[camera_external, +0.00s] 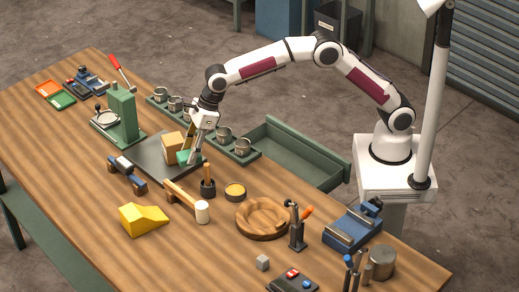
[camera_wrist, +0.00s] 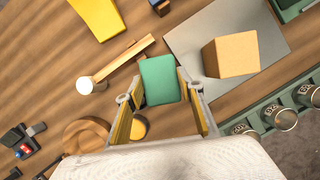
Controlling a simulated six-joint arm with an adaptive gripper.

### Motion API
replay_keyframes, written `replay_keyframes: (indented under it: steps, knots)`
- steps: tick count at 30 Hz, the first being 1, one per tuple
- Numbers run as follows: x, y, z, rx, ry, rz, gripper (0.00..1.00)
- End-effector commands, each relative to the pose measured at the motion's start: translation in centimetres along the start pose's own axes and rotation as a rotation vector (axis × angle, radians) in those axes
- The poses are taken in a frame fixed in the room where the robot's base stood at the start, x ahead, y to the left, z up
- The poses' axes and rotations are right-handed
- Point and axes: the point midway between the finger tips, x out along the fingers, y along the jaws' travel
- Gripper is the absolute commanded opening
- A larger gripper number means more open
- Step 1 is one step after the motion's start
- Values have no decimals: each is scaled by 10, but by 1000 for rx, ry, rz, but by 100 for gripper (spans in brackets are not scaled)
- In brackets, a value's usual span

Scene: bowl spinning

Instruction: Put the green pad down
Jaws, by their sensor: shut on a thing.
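My gripper (camera_external: 190,155) is shut on the green pad (camera_external: 183,157), near the front right part of a dark grey plate (camera_external: 150,152). In the wrist view the green pad (camera_wrist: 160,80) lies between the two fingers of my gripper (camera_wrist: 162,84). The pad looks tilted a little. Whether it touches anything below is not clear. A wooden block (camera_external: 172,147) sits on the grey plate beside the pad. It also shows in the wrist view (camera_wrist: 236,54), to the right of the pad.
A mallet (camera_external: 184,197), a pot with a wooden-handled tool (camera_external: 208,188) and a yellow-topped tin (camera_external: 235,191) stand close by in front. A green rack with several metal cups (camera_external: 240,148) lies behind. A wooden bowl (camera_external: 262,218) is to the right.

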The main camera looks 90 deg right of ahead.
Motion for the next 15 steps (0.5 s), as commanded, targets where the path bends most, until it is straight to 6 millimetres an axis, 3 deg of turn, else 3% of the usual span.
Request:
replay_keyframes:
  steps: [8, 15]
  knots:
    - [5, 0, -2, 0, 1, 0, 13]
    - [30, 0, -13, 0, 2, 0, 13]
